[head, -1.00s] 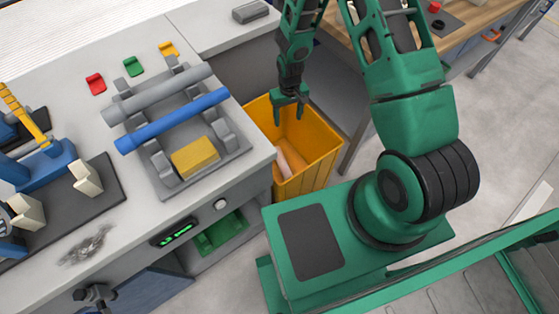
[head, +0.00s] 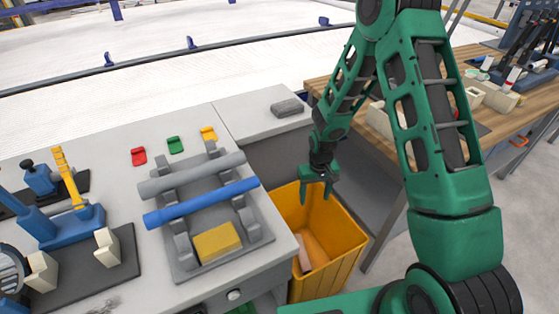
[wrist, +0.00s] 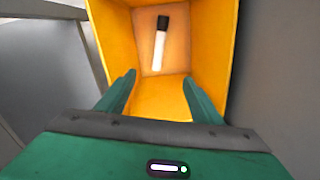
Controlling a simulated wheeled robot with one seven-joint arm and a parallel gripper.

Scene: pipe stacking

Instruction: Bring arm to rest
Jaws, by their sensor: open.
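My green gripper (head: 318,184) hangs above the yellow bin (head: 345,250), over its opening, with nothing between its fingers. In the wrist view its two fingers (wrist: 160,95) are spread apart, and the yellow bin (wrist: 200,50) lies below them. A white object with a black end (wrist: 160,45) lies on the bin's floor, clear of the fingers. My arm rises from the lower right and bends down to the gripper.
Left of the bin, a grey bench holds a rack (head: 258,232) with a grey pipe (head: 190,175), a blue pipe (head: 200,203) and a yellow block (head: 217,242). A wooden table (head: 490,135) stands right. A grey block (head: 287,108) lies behind.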

